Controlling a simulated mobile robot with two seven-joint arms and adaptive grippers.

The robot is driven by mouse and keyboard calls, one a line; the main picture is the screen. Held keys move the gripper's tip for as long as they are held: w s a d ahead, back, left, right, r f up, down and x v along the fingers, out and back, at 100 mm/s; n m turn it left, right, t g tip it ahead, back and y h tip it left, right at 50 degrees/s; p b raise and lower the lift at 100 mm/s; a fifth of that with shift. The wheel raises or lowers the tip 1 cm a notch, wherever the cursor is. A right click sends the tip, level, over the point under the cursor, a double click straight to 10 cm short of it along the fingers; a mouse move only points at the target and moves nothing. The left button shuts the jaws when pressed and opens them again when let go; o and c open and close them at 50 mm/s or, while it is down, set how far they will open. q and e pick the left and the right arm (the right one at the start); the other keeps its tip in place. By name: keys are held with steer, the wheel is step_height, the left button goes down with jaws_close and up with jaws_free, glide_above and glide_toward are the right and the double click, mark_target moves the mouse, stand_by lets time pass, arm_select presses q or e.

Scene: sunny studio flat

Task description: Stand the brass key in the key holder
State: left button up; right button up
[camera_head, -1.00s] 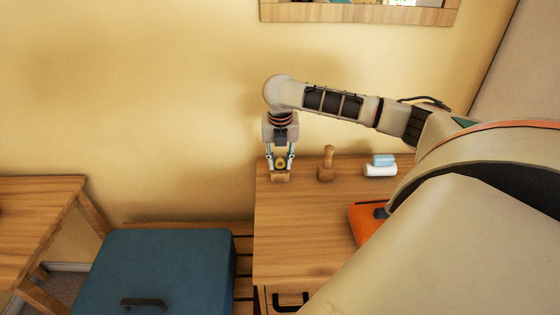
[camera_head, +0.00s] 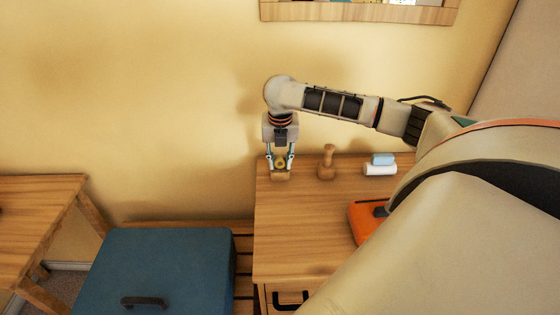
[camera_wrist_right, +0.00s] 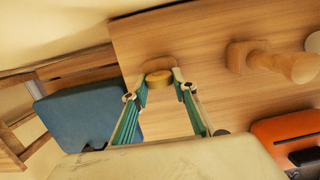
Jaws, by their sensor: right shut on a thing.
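My right gripper (camera_head: 280,164) points down at the back left of the wooden cabinet top. It is shut on the brass key (camera_head: 281,161), whose round yellowish head shows between the fingertips. The key head also shows in the right wrist view (camera_wrist_right: 159,77), between the fingers of the gripper (camera_wrist_right: 163,84). The key holder (camera_head: 281,177), a small light wooden block, is directly below the fingertips. The key's lower part is hidden, so I cannot tell how far it is in the holder. My left gripper is not in view.
A turned wooden piece (camera_head: 327,163) stands just right of the holder. Further right are a white roll-like object and a light blue one (camera_head: 382,160). An orange object (camera_head: 365,224) lies nearer, partly behind my arm. A blue box (camera_head: 160,265) stands lower left. The cabinet's front middle is clear.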

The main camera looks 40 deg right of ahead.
steer(key=shift+s+f, duration=0.15)
steer(key=shift+f, duration=0.1)
steer(key=o, duration=1.1)
steer(key=shift+o, duration=0.2)
steer(key=o, duration=0.5)
steer(key=shift+r, duration=0.15)
steer(key=shift+s+a+r, duration=0.15)
steer(key=shift+r, duration=1.55)
steer(key=shift+s+a+r, duration=0.1)
steer(key=shift+a+r, duration=0.05)
steer(key=shift+r, duration=1.55)
